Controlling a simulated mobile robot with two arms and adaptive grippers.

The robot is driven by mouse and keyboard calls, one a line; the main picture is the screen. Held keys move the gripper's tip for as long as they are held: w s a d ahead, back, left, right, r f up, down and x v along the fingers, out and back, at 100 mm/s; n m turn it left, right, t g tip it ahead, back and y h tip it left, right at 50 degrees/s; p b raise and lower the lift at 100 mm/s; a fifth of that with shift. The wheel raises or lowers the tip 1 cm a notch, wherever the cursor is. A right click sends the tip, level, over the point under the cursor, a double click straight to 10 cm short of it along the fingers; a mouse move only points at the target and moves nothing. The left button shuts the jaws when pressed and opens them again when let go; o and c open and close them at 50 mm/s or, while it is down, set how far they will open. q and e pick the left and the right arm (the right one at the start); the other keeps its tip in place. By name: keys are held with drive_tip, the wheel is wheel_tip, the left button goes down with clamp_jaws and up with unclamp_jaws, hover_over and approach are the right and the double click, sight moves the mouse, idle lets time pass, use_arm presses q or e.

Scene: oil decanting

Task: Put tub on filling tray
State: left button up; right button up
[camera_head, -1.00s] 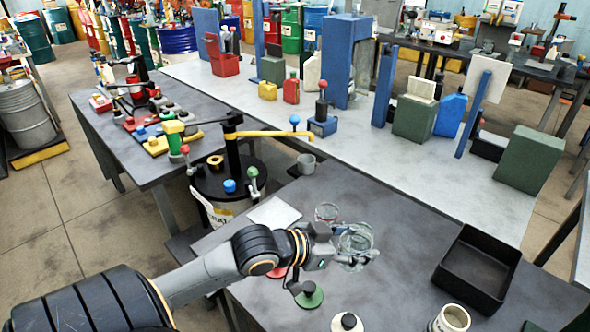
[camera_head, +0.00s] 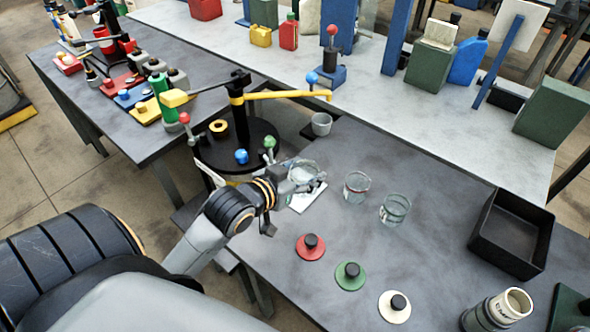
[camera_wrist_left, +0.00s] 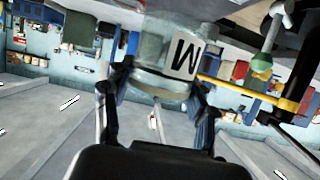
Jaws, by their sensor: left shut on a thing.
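A clear glass tub (camera_head: 302,171) is between the fingers of my left gripper (camera_head: 294,183), which is shut on it. The left wrist view shows the tub (camera_wrist_left: 150,80) upside down in the picture, with a white label bearing a letter like M or W. The held tub is near a pale square plate (camera_head: 307,203) on the dark table; I cannot tell how high it is. A small dark tray (camera_head: 307,133) with a grey cup (camera_head: 321,124) lies behind, near the end of the yellow spout (camera_head: 290,95). I cannot tell which one is the filling tray. My right gripper is out of view.
Two more clear tubs (camera_head: 357,186) (camera_head: 395,209) stand to the right on the dark table. Red (camera_head: 311,257), green (camera_head: 341,281) and white (camera_head: 383,307) knobbed lids lie in front. A black open bin (camera_head: 488,240) is at the right.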

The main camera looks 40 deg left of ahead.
sight(300, 164)
use_arm(q)
drive_tip(key=w+a+f, duration=0.2)
drive_tip(key=w+a, duration=0.1)
drive_tip(key=shift+w+a+f, duration=0.1)
drive_tip(key=shift+a+f, duration=0.05)
drive_tip(key=shift+f, duration=0.05)
drive_tip(key=w+a+f, duration=0.1)
drive_tip(key=w+f, duration=0.1)
drive_tip(key=f, duration=0.1)
drive_tip(key=a+f, duration=0.1)
drive_tip(key=shift+w+a+f+p, duration=0.35)
drive_tip(key=shift+w+f+p, duration=0.05)
wheel_tip(300, 164, down, 2)
drive_tip(key=shift+f+p, duration=0.15)
drive_tip(key=shift+p, duration=0.25)
drive_tip(key=shift+f, duration=0.45)
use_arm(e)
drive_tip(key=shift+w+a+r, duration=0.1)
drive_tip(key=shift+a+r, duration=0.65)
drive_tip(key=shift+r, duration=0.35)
use_arm(q)
drive_tip(key=shift+f, duration=0.1)
drive_tip(key=o, duration=1.2)
drive_tip(key=shift+c, duration=0.2)
